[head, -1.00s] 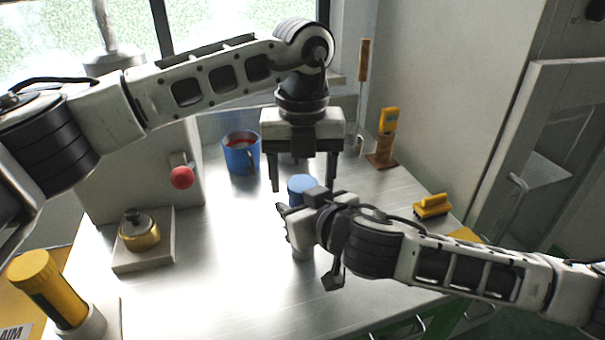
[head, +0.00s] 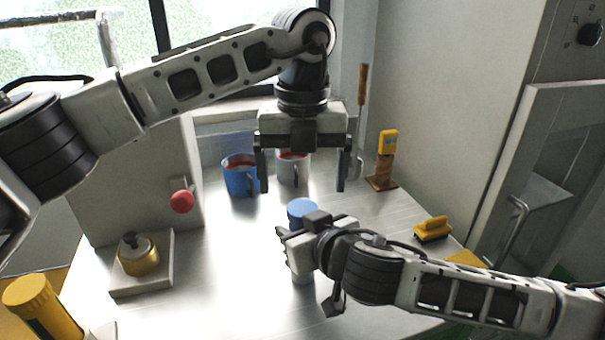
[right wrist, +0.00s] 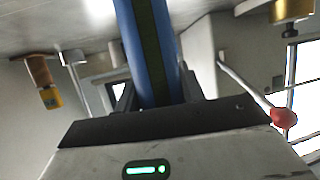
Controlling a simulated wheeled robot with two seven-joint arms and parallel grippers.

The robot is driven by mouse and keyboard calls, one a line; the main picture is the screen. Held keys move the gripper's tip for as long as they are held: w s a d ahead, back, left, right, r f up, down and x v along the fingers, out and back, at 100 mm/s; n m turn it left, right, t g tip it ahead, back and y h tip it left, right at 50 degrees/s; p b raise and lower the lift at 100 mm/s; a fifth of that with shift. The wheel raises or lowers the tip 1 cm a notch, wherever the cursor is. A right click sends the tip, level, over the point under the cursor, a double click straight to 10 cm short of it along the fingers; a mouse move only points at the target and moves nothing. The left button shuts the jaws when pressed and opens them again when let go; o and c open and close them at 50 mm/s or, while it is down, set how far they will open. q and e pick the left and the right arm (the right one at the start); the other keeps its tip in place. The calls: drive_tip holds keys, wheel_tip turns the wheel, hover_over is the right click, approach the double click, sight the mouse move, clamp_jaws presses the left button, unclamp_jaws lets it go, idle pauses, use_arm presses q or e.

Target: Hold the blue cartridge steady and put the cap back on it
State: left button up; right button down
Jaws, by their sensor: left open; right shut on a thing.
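The blue cartridge (right wrist: 150,50) stands upright in my right gripper (head: 290,243), its side blue with a dark stripe in the right wrist view. My right gripper is shut on it, and the gripper and wrist hide most of its body in the head view. Its round blue top (head: 302,208) shows above the gripper; it looks like a cap seated there, but I cannot see the seam. My left gripper (head: 301,188) is open and empty, pointing down above the blue top, apart from it. No loose cap shows.
A blue mug (head: 239,178) and a grey mug (head: 292,168) stand behind. A brass pot (head: 138,255) sits at left, near a red knob (head: 182,201). A yellow cylinder (head: 40,305) stands front left. A yellow brush (head: 433,229) lies right. The bench (head: 220,270) front is clear.

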use_arm(q)
wheel_tip(320, 180, up, 12)
idle(0.5)
use_arm(e)
drive_tip(key=c, duration=0.8)
unclamp_jaws()
use_arm(q)
wheel_tip(320, 180, up, 5)
drive_tip(key=p, duration=0.5)
use_arm(e)
drive_tip(key=v, duration=1.6)
